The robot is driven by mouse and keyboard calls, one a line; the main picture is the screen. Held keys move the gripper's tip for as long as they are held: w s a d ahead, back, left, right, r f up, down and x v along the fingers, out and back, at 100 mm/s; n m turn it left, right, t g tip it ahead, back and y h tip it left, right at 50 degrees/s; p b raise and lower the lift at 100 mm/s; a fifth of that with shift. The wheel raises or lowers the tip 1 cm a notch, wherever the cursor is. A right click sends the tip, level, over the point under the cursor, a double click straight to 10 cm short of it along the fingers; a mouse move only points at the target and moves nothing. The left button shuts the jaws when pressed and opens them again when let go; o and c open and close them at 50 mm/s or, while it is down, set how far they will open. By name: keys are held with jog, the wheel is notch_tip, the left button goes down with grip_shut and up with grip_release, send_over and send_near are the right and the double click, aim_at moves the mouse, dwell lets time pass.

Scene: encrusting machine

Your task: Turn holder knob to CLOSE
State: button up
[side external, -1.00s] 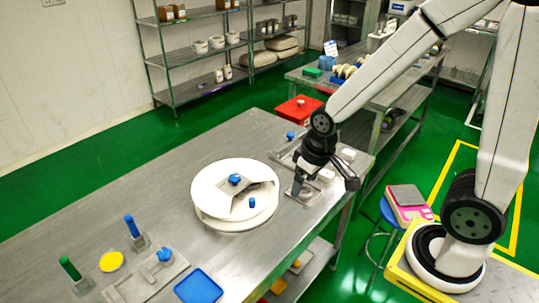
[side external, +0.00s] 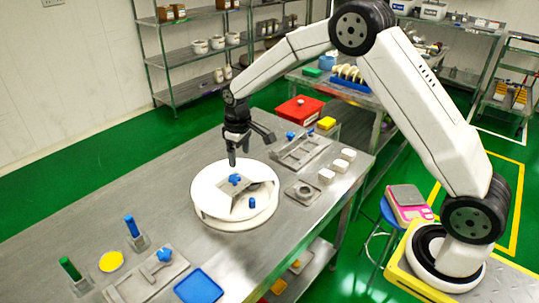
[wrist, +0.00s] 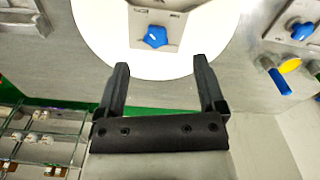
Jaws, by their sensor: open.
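A blue knob (side external: 234,180) sits on the steel plate in the middle of the round white turntable; it also shows top centre in the wrist view (wrist: 155,37). A second blue knob (side external: 164,255) is on a steel fixture at the front left. Another (side external: 291,136) is on a steel fixture at the back. I cannot tell which is the holder knob; no CLOSE mark is readable. My gripper (side external: 232,163) is above the turntable's far side, fingers pointing down. In the wrist view its two fingers (wrist: 163,68) are apart with nothing between them, short of the turntable knob.
A small blue peg (side external: 252,202) stands on the turntable. Blue (side external: 131,226) and green (side external: 68,268) handles stand upright at left, near a yellow disc (side external: 111,262) and blue tray (side external: 198,287). White blocks (side external: 327,176) lie at right. The table left of the turntable is clear.

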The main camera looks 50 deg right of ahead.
aim_at(235, 177)
jog(key=shift+w+d+f+n, duration=0.1)
jog(key=shift+w+f, duration=0.2)
jog(key=shift+w, duration=0.25)
jog(key=shift+w+a+f+n, duration=0.1)
jog(key=shift+w+f, duration=0.2)
jog(key=shift+w, duration=0.2)
jog(key=shift+w+d+f+n, duration=0.1)
jog(key=shift+w+f, duration=0.2)
jog(key=shift+w, duration=0.25)
jog(key=shift+f, duration=0.15)
jog(key=shift+f, duration=3.75)
grip_shut()
